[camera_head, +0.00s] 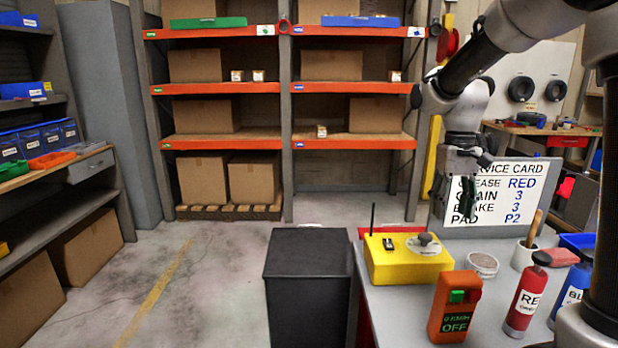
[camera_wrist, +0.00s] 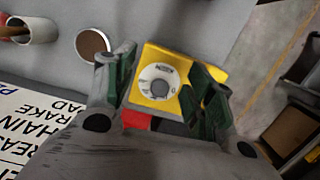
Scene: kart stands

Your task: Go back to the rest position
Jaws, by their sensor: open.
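My gripper (camera_head: 440,202) hangs from my arm above the back of the grey bench, in front of the left edge of the service card. In the wrist view my gripper (camera_wrist: 160,85) has its two dark green fingers spread apart with nothing between them. Below them lies a yellow box with a round dial (camera_wrist: 165,78), seen past the fingers and apart from them. The same yellow box (camera_head: 395,265) stands on the bench in the head view, with a dark knob and an antenna.
The service card (camera_head: 500,195) stands upright behind the bench. An orange OFF box (camera_head: 455,308), a red bottle (camera_head: 525,300), a small round dish (camera_head: 482,264) and a white cup (camera_head: 524,256) are on the bench. A black bin (camera_head: 308,285) stands left of it. Floor farther left is clear.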

